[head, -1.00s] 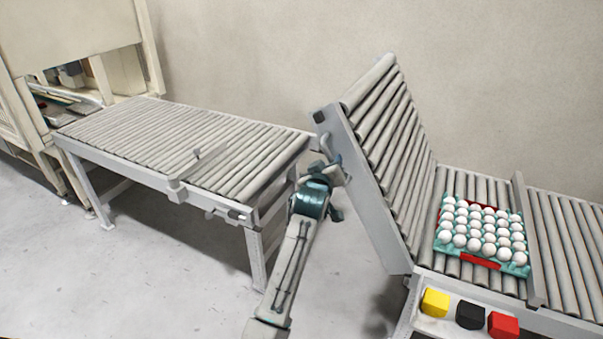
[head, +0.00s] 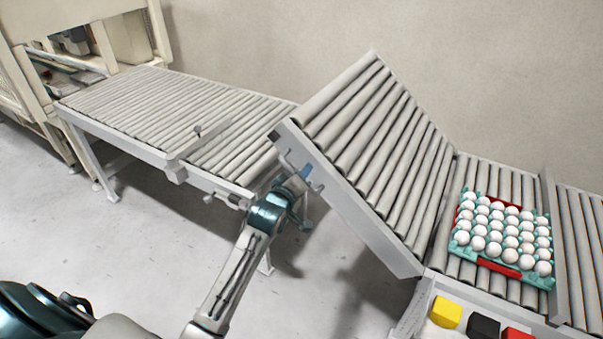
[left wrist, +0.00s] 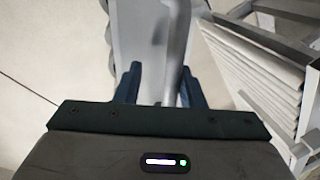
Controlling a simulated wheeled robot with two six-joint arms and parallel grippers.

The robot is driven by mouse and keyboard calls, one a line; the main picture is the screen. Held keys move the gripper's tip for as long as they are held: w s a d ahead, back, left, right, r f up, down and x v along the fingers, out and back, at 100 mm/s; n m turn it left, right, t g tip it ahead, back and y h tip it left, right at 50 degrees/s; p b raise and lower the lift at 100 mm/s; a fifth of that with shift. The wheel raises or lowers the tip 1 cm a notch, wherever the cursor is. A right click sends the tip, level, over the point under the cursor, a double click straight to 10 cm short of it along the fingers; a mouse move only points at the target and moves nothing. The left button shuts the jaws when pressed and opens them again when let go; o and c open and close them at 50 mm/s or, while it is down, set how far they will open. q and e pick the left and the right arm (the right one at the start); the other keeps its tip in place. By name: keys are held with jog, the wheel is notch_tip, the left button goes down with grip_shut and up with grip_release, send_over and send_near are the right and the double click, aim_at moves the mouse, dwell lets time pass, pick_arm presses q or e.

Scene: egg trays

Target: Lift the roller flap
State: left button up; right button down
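The roller flap (head: 345,195) is a tilted grey frame of rollers, hinged at its lower right end beside the egg conveyor. Its free end is raised at the upper left. My left gripper (head: 304,179) is at this handle, reaching up from below. The exact finger contact is hard to see. My right gripper is not in view.
A roller table (head: 150,115) stands at the left, with a gap between it and the flap. A teal tray (head: 543,281) of white eggs lies on the right conveyor (head: 497,178). Yellow (head: 446,312), black (head: 483,326) and red (head: 516,334) blocks sit at the front.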

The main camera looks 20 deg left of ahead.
pick_arm(q)
jog(key=s+r+p, duration=0.2)
jog(key=s+p, duration=0.3)
jog(key=s, duration=0.7)
jog(key=shift+s+d+p, duration=0.2)
jog(key=shift+d+p, duration=0.1)
jog(key=shift+d, duration=0.05)
dwell(0.6)
dwell(0.5)
jog(key=shift+f, duration=0.1)
